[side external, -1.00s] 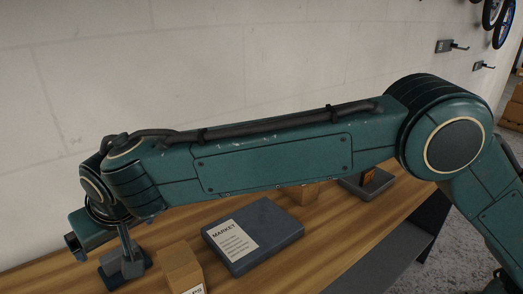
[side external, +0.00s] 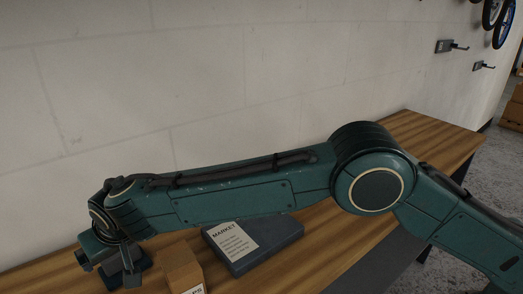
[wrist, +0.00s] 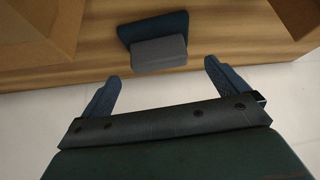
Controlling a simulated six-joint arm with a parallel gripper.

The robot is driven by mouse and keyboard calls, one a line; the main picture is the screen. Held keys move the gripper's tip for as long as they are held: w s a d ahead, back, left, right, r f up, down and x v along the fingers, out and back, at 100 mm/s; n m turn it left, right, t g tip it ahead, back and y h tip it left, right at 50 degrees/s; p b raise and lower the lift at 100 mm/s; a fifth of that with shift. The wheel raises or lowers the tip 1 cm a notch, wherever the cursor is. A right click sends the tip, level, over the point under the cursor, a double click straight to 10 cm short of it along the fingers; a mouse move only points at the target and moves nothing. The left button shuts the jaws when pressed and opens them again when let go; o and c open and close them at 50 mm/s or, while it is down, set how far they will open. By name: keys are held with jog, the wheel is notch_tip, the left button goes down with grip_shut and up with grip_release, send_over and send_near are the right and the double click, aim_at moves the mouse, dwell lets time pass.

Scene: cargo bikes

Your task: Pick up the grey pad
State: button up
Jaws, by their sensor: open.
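The grey pad (wrist: 158,54) lies against a dark blue block (wrist: 152,27) on the wooden bench, at the upper middle of the wrist view. My gripper (wrist: 162,71) is open, its two blue fingers apart with nothing between them. In the wrist view the pad appears just beyond the fingertips, within the gap between them. In the side view my gripper hangs at the lower left over the dark block (side external: 143,258), and it hides much of the pad there.
A cardboard box (side external: 181,267) stands right of my gripper. A dark blue slab (side external: 265,256) with a MARKET card (side external: 232,237) lies beyond it. The bench (side external: 425,128) is bare at the far right. A white wall (side external: 200,90) runs behind.

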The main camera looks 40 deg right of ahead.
aim_at(122, 260)
jog(key=shift+x, duration=2.6)
jog(key=c, duration=1.1)
